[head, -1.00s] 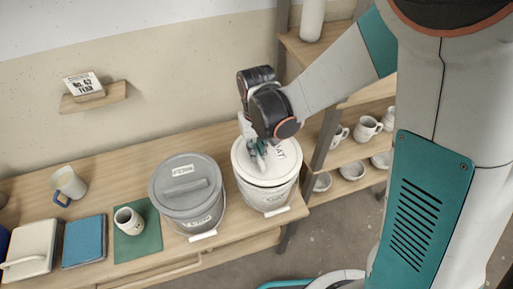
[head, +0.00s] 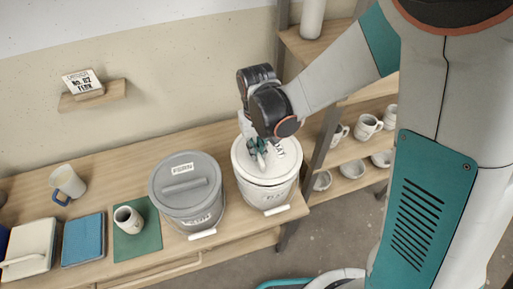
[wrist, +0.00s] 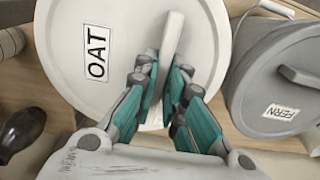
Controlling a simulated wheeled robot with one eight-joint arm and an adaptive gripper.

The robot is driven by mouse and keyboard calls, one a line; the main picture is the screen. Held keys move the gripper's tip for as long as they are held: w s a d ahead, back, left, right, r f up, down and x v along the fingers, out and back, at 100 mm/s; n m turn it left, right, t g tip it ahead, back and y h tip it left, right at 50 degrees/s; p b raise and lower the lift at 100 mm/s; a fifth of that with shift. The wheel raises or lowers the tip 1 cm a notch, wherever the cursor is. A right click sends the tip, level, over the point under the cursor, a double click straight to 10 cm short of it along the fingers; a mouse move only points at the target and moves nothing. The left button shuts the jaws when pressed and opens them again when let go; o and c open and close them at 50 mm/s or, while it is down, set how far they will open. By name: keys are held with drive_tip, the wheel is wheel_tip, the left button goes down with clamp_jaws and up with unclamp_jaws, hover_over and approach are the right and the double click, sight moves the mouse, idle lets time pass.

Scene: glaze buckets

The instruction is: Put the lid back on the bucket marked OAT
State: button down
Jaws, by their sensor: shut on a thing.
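The cream lid marked OAT (wrist: 97,52) lies over the mouth of the cream bucket (head: 266,196) at the right end of the bench. My gripper (head: 259,158) is above the lid (head: 249,171) in the head view. In the wrist view, my gripper (wrist: 167,92) is shut on the lid's upright bar handle (wrist: 172,38), with a teal finger on each side. The lid looks about level and roughly centred on the bucket. I cannot tell whether its rim is fully seated, as the gripper and lid hide part of the edge.
A grey lidded bucket marked FERN (head: 186,207) stands close to the left, also in the wrist view (wrist: 285,75). A cup (head: 128,219) stands on a green mat (head: 146,243). A shelf with mugs (head: 367,127) is at the right. Bench edge runs in front.

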drive_tip(key=shift+f+b, duration=0.85)
drive_tip(key=shift+b, duration=0.1)
idle(1.5)
drive_tip(key=c, duration=1.6)
unclamp_jaws()
drive_tip(key=o, duration=0.5)
drive_tip(key=shift+r, duration=0.2)
drive_tip(key=shift+r+p, duration=2.45)
drive_tip(key=shift+r, duration=0.9)
